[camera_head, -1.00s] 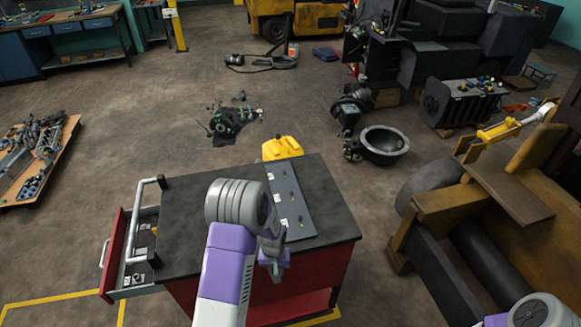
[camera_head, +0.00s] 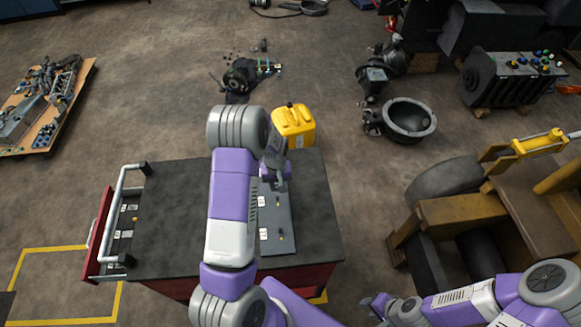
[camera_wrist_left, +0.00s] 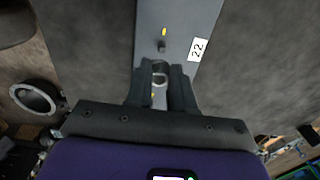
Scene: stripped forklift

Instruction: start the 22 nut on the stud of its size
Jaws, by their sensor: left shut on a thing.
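My left gripper (camera_wrist_left: 160,88) is shut on a small metal nut (camera_wrist_left: 160,77), which shows between its fingertips in the left wrist view. In that view a short dark stud (camera_wrist_left: 162,46) stands on the grey plate (camera_wrist_left: 178,18), just beyond the fingertips and apart from the nut. A label reading 22 (camera_wrist_left: 197,48) is beside this stud, with a yellow mark (camera_wrist_left: 164,32) beyond. In the head view my left gripper (camera_head: 277,182) is above the far part of the plate (camera_head: 273,244), hiding some of it. My right gripper (camera_head: 378,304) is low, right of the cart; its fingers are unclear.
The plate lies on the dark top of a red cart (camera_head: 180,225), whose drawer (camera_head: 122,222) stands open at left. A yellow can (camera_head: 294,125) is behind the cart. The yellow forklift body (camera_head: 470,215) is at right. Floor is free between cart and forklift.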

